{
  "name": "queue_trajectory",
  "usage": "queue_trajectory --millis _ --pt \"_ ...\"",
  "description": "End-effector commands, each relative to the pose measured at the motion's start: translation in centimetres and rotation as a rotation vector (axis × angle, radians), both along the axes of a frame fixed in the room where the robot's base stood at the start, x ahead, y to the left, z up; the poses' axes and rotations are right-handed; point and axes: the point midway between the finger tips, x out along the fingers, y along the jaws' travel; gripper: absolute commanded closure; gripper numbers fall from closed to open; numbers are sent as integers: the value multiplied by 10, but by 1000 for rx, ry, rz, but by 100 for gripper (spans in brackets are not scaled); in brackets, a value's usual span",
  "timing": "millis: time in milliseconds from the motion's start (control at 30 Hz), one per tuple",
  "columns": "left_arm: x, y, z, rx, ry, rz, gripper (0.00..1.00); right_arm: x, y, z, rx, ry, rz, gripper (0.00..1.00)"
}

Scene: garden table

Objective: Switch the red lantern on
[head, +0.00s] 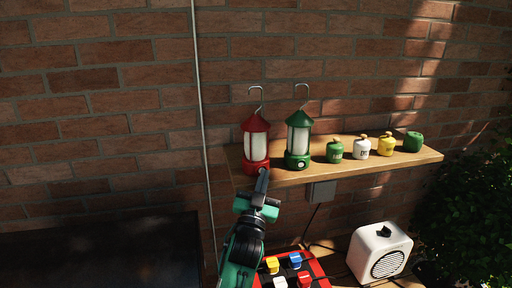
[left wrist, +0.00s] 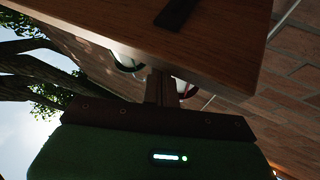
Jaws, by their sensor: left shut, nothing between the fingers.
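The red lantern (head: 256,142) stands upright at the left end of the wooden shelf (head: 350,168). Its panel is pale and its base is red. My left gripper (head: 262,178) is shut and empty, its tip at the front of the lantern's base; I cannot tell whether it touches. The tip hides part of the base front, and no switch shows there. In the left wrist view the closed fingers (left wrist: 160,88) point up past the shelf edge (left wrist: 220,60). A small part of a red thing shows beyond them. My right gripper is not in view.
A green lantern (head: 298,140) with a pale round knob stands just right of the red one. Several small canisters, such as the white one (head: 361,147), line the shelf. Below are a red box (head: 322,272) with coloured blocks and a white speaker (head: 379,252). A plant fills the right.

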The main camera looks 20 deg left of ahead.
Motion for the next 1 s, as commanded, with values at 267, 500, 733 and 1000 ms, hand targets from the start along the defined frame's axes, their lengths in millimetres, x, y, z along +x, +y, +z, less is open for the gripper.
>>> queue_trajectory --millis 267,500,733,1000 --pt "2 1 0 0 0 0 100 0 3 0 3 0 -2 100" --pt "-2 -2 0 -1 1 0 100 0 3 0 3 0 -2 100" --pt "-7 -7 0 -1 1 0 100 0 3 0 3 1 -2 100" --pt "-9 -9 -1 -1 1 0 100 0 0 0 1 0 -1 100"
